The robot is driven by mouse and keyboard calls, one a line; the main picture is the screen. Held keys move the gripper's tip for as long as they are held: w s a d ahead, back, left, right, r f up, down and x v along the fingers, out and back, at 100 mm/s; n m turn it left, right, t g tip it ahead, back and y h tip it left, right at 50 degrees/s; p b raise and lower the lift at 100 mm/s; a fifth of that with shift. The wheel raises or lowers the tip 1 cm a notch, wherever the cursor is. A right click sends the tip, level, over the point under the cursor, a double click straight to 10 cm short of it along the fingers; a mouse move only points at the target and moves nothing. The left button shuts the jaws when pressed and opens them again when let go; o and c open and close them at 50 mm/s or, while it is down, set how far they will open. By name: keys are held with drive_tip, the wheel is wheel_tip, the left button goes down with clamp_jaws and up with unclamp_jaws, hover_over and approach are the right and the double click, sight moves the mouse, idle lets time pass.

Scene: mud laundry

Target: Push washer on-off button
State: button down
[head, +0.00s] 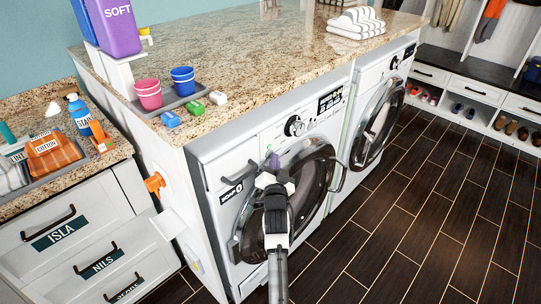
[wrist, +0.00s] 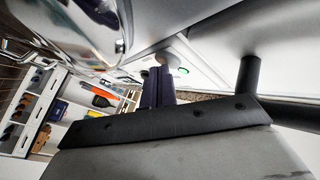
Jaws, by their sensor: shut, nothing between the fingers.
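The nearer white front-loading machine (head: 215,166) stands under the granite counter, with a dark round door, a dial (head: 294,126) and a display. My gripper (head: 272,160) is shut and empty, up against the upper front of this machine, between the drawer handle and the dial. In the wrist view my closed dark fingers (wrist: 158,86) point at the white panel. A small round button with a green edge (wrist: 183,70) shows just right of the fingertips. I cannot tell whether the fingers touch the panel.
A black drawer handle (wrist: 250,80) is close on the right in the wrist view. The machine's round door (wrist: 95,25) is at upper left there. A second machine (head: 375,105) stands to the right. The dark tiled floor (head: 400,220) in front is clear.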

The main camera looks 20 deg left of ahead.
drive_tip(key=shift+s+d+p, duration=0.2)
drive_tip(key=shift+d+p, duration=0.1)
drive_tip(key=shift+d, duration=0.15)
drive_tip(key=s+d+b, duration=0.2)
drive_tip(key=d+b, duration=0.1)
drive_tip(key=d, duration=0.2)
drive_tip(key=shift+d, duration=0.35)
drive_tip(key=c, duration=2.1)
unclamp_jaws()
drive_tip(key=shift+c, duration=0.2)
